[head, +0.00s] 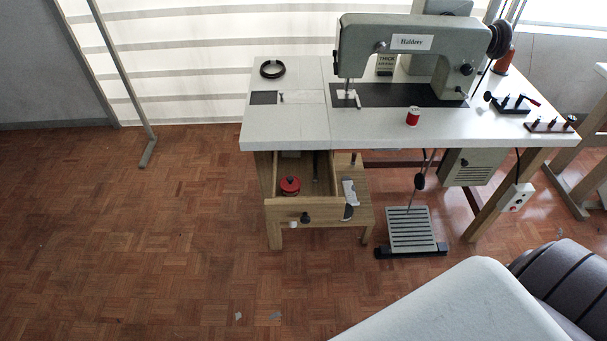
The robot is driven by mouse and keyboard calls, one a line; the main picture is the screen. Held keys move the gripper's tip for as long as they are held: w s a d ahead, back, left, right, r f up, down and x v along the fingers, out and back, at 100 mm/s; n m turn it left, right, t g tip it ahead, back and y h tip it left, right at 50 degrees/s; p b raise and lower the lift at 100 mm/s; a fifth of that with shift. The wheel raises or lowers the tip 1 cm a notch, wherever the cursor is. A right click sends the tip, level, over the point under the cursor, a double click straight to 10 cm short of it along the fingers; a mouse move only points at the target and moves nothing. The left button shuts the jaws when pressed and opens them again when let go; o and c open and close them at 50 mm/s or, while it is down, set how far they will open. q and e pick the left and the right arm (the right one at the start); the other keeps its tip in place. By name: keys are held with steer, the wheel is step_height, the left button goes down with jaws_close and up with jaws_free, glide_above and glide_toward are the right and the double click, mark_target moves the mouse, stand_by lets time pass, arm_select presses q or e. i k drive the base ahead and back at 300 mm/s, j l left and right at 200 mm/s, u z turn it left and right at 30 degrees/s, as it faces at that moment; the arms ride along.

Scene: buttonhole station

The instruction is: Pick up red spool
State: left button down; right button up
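A small red spool (412,117) with a pale top stands upright on the white sewing table (300,130), near its front edge and in front of the sewing machine (385,45). Another red, round object with a dark knob (291,185) lies in the open drawer (300,207) below the table's left part; I cannot tell exactly what it is. Neither of my grippers is in view.
Small racks with dark pegs (548,125) stand at the right end. A foot pedal (410,230) is on the floor below.

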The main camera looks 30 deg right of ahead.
mark_target(415, 113)
steer(key=z, duration=0.8)
